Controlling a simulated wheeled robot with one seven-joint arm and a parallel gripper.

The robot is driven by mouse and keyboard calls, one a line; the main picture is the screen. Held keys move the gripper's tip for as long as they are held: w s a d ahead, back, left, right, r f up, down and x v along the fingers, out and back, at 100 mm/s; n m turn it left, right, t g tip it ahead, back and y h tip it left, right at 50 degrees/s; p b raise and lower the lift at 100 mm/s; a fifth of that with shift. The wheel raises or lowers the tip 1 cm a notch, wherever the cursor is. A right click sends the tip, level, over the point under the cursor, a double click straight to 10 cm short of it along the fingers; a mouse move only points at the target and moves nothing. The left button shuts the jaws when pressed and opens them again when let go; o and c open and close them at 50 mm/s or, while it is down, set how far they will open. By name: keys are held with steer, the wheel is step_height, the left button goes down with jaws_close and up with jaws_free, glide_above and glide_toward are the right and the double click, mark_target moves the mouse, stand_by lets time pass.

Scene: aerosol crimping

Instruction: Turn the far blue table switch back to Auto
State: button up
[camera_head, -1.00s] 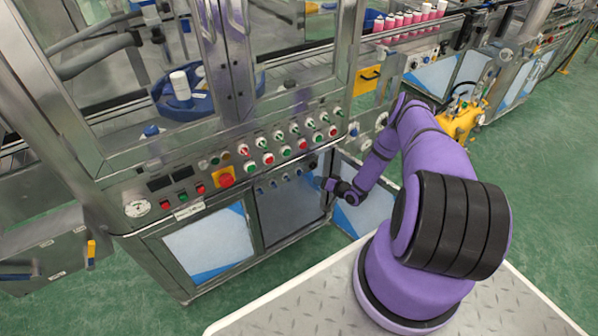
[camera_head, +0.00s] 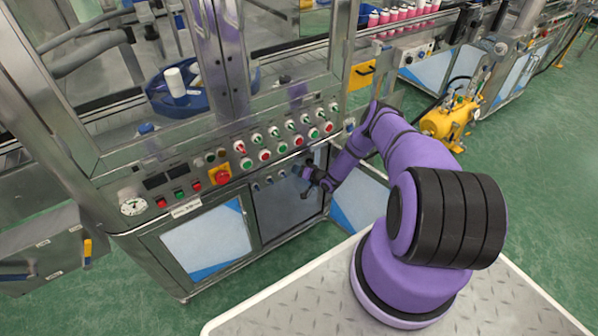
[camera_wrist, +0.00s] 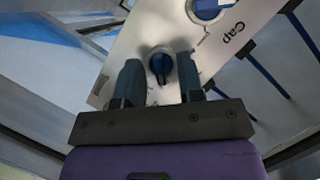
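In the wrist view a small blue switch (camera_wrist: 160,66) with a dark pointer sits on a grey metal plate. A second, larger-looking blue switch (camera_wrist: 208,8) is above it, by the label "Cap". My gripper (camera_wrist: 158,75) is open, with one finger on each side of the lower switch. Narrow gaps show between fingers and switch; whether the fingertips reach past its face I cannot tell. The switch labels there are too small to read.
Above the blue row is a panel with several red, green and white knobs (camera_head: 264,155) and a red emergency button on yellow (camera_head: 220,175). A blue turntable (camera_head: 190,98) stands behind the machine's frame. A yellow tank (camera_head: 450,118) is at the right.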

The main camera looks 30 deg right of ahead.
jaws_close()
steer(key=shift+s+a+n+h, duration=0.1)
steer(key=shift+n+h, duration=1.25)
steer(key=shift+n, duration=0.7)
steer(key=shift+w+a+n+h, duration=0.1)
steer(key=shift+a+n+h, duration=0.05)
steer(key=shift+n+h, duration=1.55)
steer(key=shift+s+a+n+h, duration=0.1)
steer(key=shift+n+h, duration=0.95)
steer(key=shift+n, duration=1.3)
